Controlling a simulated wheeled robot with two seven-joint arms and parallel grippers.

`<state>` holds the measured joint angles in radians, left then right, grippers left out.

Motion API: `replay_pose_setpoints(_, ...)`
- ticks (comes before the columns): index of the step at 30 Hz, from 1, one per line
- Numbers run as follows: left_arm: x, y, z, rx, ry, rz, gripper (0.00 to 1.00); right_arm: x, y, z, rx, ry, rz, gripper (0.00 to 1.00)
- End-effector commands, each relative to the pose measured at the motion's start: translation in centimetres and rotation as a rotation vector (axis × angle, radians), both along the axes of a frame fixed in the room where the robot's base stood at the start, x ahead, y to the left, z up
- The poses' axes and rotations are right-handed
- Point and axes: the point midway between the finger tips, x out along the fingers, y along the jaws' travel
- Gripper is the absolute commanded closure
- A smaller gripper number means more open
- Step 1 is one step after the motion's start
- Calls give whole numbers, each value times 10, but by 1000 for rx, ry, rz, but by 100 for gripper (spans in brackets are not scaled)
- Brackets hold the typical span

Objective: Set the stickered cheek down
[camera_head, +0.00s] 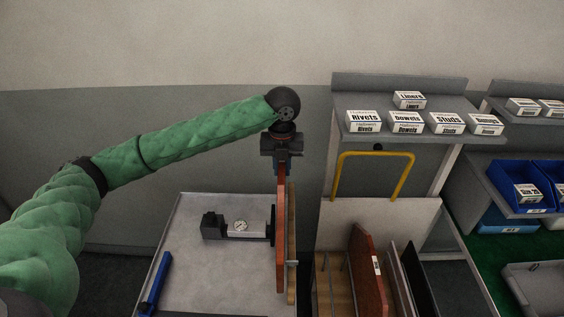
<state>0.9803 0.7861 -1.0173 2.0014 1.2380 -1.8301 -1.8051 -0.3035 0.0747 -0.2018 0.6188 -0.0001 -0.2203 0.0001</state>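My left gripper (281,168) points straight down over the right part of the grey tray table (190,270). It is shut on the top end of a thin red-brown cheek (281,235), which hangs upright and nearly edge-on. No sticker shows on this cheek from here. Another red-brown cheek (366,268) with a white sticker (376,265) stands in the wooden rack (338,285) on the right. My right gripper is not in view.
A dial gauge fixture (240,226) lies on the tray left of the held cheek. A pale wooden strip (292,245) stands close to the cheek's right. A blue bar (155,283) lies at the tray's left. A yellow handle (375,155) and shelf of labelled boxes (408,124) are right.

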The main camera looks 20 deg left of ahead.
Motion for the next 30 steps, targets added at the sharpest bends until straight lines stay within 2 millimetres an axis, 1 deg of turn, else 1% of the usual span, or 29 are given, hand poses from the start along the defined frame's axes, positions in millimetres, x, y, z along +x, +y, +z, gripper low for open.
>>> replay_pose_setpoints(2,0,0,-7,0,-1,1,100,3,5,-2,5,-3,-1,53)
replay_pose_setpoints(5,0,0,-15,0,-1,1,100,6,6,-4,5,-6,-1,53)
replay_pose_setpoints(15,1,0,-41,0,-2,1,100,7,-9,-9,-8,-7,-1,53)
replay_pose_setpoints(21,0,0,-58,-1,0,0,100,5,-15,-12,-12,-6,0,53)
replay_pose_setpoints(26,0,0,-68,-1,-1,0,100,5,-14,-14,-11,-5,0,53)
replay_pose_setpoints(30,1,0,-74,0,-2,0,100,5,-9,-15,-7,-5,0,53)
